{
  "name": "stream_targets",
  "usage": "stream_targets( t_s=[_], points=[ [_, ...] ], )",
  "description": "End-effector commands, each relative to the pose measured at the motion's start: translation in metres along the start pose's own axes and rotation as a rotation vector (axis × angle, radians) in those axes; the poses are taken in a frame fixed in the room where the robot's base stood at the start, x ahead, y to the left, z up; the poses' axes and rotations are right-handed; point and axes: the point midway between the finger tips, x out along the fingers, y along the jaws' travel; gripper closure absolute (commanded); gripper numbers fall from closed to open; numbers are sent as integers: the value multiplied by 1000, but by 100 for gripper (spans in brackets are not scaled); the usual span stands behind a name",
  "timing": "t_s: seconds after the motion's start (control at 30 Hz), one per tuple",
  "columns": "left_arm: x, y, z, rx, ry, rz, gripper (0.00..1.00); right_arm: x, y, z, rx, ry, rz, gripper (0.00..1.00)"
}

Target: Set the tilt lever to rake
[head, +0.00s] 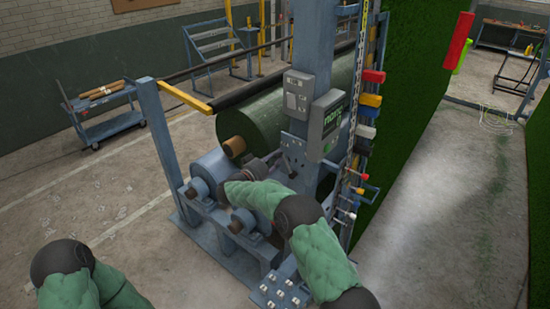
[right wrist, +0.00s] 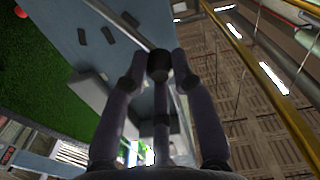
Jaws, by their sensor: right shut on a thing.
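My right gripper (head: 262,164) is beside the blue-grey frame post, just below the grey control boxes and in front of the green turf roll. In the right wrist view, its two fingers (right wrist: 158,68) close in from either side on a dark round knob (right wrist: 158,64), which I take to be the tilt lever's end. In the head view the lever is mostly hidden by the gripper and arm, so its setting cannot be told. No rake marking is readable. My left arm shows at the bottom left, with its gripper out of view.
The turf roll (head: 262,112) lies behind the gripper, with blue-grey rollers (head: 212,168) below it. A control box (head: 329,125) and a rack of coloured handles (head: 371,100) are on the post to the right. A blue cart (head: 103,110) stands on open floor at left.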

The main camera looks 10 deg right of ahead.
Motion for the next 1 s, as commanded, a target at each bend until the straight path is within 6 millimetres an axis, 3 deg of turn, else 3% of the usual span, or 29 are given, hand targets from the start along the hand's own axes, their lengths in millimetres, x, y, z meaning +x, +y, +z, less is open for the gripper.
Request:
stream_targets(
  t_s=[0.07, 0.1, 0.17, 0.57, 0.73, 1.0],
  points=[
    [0, 0, 0, 0, 0, 0, 21, 0, -1, -2, 3, 3, -3, 100],
    [0, 0, 0, 0, 0, 0, 21, 0, -1, -2, 3, 3, -3, 65],
    [0, 0, 0, 0, 0, 0, 21, 0, -1, -2, 3, 3, -3, 49],
    [0, 0, 0, 0, 0, 0, 21, -4, -1, -1, 2, 1, -3, 49],
    [0, 0, 0, 0, 0, 0, 21, -25, -1, -1, 2, 1, -4, 49],
    [0, 0, 0, 0, 0, 0, 21, -79, -2, -1, 2, 2, -6, 49]
  ],
)
